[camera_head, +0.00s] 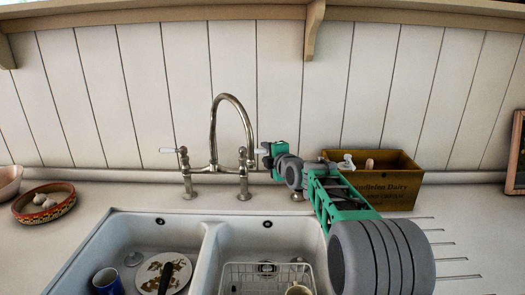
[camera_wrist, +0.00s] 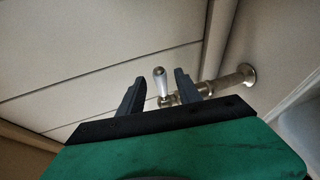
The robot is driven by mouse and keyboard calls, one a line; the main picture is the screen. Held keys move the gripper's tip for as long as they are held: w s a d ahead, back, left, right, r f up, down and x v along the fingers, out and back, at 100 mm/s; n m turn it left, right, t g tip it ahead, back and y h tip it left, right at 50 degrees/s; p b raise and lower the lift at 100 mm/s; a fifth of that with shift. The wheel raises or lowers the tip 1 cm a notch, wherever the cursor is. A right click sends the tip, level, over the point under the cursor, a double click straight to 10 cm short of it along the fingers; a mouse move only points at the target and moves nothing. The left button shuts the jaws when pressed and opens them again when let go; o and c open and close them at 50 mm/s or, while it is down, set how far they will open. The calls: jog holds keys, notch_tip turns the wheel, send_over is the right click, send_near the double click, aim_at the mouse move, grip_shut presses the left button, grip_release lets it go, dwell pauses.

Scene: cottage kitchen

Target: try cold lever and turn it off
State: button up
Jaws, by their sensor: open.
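A bridge tap (camera_head: 216,168) with a tall curved spout stands behind the double sink. Its left lever (camera_head: 169,150) has a white handle pointing left. Its right lever (camera_head: 260,151) has a white handle pointing right, toward my gripper (camera_head: 267,151). In the wrist view, the white lever handle (camera_wrist: 160,80) shows in the space between the two dark fingers of my gripper (camera_wrist: 160,77). The fingers are open, with a gap visible on both sides of the handle. I cannot tell whether either finger touches it. No water stream is visible below the spout.
The double sink (camera_head: 207,240) holds a plate (camera_head: 150,270), a blue mug (camera_head: 107,281) and a wire rack (camera_head: 250,270). A wooden box (camera_head: 400,188) stands right, behind my arm. A bowl (camera_head: 43,203) sits left. The plank wall (camera_head: 275,90) is close behind the tap.

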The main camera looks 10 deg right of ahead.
aim_at(264, 152)
jog(key=x, duration=0.3)
jog(key=shift+w+a+p, duration=0.1)
jog(key=shift+w+p, duration=0.15)
jog(key=shift+p, duration=0.05)
grip_shut()
dwell(1.2)
